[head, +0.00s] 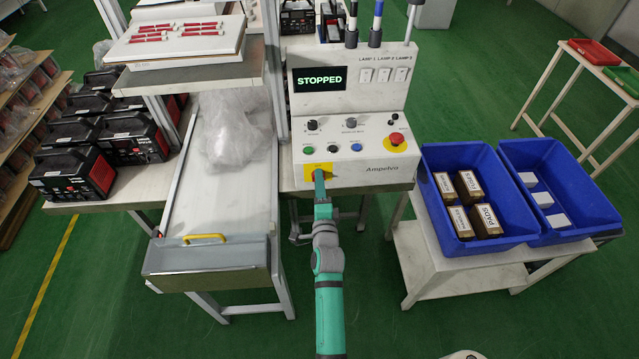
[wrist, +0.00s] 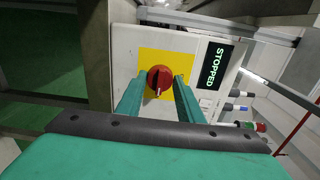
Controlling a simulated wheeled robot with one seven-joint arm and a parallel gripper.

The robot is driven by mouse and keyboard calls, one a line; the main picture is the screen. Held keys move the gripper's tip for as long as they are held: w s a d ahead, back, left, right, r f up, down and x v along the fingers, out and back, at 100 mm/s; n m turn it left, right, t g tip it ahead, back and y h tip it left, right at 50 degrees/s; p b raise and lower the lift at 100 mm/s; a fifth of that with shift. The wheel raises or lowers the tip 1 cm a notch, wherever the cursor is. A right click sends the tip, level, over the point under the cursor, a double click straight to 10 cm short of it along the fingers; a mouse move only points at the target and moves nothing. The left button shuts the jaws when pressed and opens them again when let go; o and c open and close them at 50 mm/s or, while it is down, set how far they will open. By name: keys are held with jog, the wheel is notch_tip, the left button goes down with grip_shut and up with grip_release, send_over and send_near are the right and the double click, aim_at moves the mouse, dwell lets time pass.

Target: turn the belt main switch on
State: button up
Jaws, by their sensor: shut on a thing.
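The belt main switch is a red rotary knob (wrist: 160,78) on a yellow plate (wrist: 148,60). The plate also shows in the head view (head: 312,168), low on the left of the front of the white control box (head: 368,172). My gripper (head: 319,174) reaches it from the front and hides most of the knob there. In the wrist view my gripper's fingers (wrist: 160,84) are on both sides of the knob, shut on it. A pale mark on the knob points toward the bottom of that view. The display (head: 319,79) reads STOPPED.
A red emergency button (head: 396,140) on a yellow base and several small buttons sit on the box above. A conveyor (head: 222,205) stands to the left. Blue bins (head: 455,158) with boxes stand on a table to the right.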

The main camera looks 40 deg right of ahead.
dwell(0.3)
jog(key=o, duration=1.1)
jog(key=shift+w+d, duration=0.1)
jog(key=shift+w, duration=0.05)
jog(key=shift+c, duration=0.2)
jog(key=v, duration=1.1)
jog(key=shift+w+a, duration=0.15)
jog(key=shift+a, duration=0.1)
jog(key=shift+w+f, duration=0.1)
